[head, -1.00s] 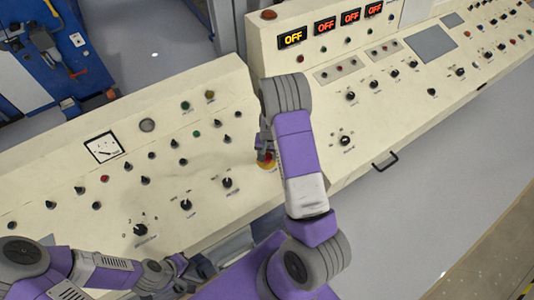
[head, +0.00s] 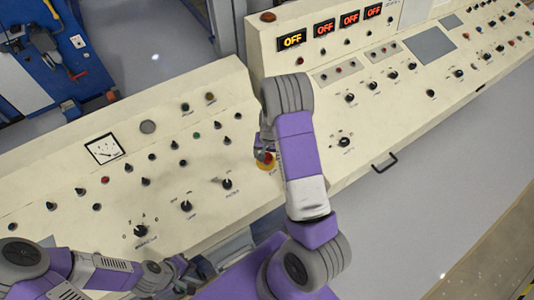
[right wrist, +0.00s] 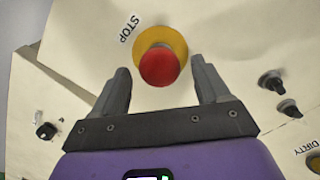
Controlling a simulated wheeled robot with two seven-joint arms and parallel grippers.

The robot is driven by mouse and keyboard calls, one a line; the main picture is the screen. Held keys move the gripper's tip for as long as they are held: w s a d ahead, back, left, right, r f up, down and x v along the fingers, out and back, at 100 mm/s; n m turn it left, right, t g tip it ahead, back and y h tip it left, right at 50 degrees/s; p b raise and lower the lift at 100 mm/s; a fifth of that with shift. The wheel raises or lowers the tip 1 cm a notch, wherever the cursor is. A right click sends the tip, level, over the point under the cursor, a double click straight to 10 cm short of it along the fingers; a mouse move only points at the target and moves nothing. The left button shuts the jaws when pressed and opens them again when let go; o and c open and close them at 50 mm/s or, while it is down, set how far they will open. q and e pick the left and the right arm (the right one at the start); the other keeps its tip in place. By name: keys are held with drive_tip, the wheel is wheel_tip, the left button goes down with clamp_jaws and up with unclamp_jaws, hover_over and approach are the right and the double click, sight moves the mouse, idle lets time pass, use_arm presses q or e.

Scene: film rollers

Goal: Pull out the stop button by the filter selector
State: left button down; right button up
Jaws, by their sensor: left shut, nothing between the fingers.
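The stop button is a red mushroom head (right wrist: 160,67) on a yellow base (right wrist: 160,40), with "STOP" printed beside it in the right wrist view. In the head view its yellow base (head: 264,166) shows on the sloped console, partly covered by my right arm. My right gripper (right wrist: 161,78) is open, its fingers on either side of the red head with visible gaps. In the head view my right gripper (head: 264,150) is over the button. A black rotary selector (head: 227,184) is left of the button; its label is too small to read. My left gripper (head: 182,274) is shut and empty at the console's front edge.
The cream console (head: 215,90) carries several small knobs and a square meter (head: 104,148). Another rotary knob (head: 344,142) is right of my right arm. OFF displays (head: 292,40) stand on the raised panel. A handle (head: 385,162) sticks out in front.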

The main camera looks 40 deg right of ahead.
sight(268, 156)
drive_tip(key=shift+w+r, duration=0.1)
drive_tip(key=shift+r, duration=0.2)
drive_tip(key=r, duration=0.7)
drive_tip(key=shift+s+d, duration=0.2)
drive_tip(key=shift+s, duration=0.05)
drive_tip(key=shift+f, duration=0.1)
